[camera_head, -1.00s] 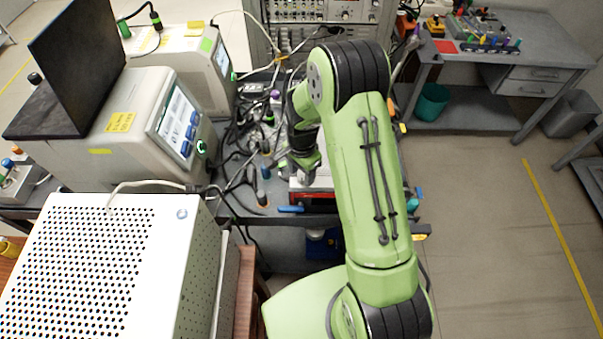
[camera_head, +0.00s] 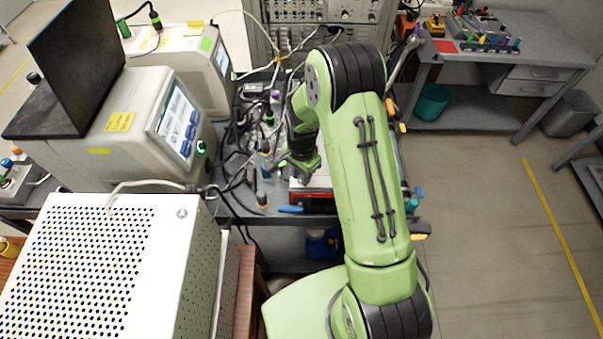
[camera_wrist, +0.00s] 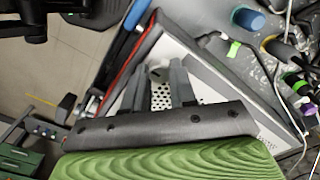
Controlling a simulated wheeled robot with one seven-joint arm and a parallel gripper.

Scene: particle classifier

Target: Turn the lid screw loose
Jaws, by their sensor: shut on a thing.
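The lid (camera_wrist: 200,72) is a pale panel with a perforated patch, set in a casing with a red edge, in the wrist view. The lid screw (camera_wrist: 157,70) is a small light-grey round part, mostly hidden between my fingers. My gripper (camera_wrist: 159,75) is over the lid, with its two dark fingers on either side of the screw and shut on it. In the head view my gripper (camera_head: 298,168) is low over the casing (camera_head: 318,198), of which the red front shows; my arm covers much of it.
Cables and hand tools crowd the bench left of the casing. A blue-handled tool (camera_head: 290,209) lies at the front edge. A large white perforated box (camera_head: 95,265) and an instrument with a screen (camera_head: 125,130) stand left. The floor at right is clear.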

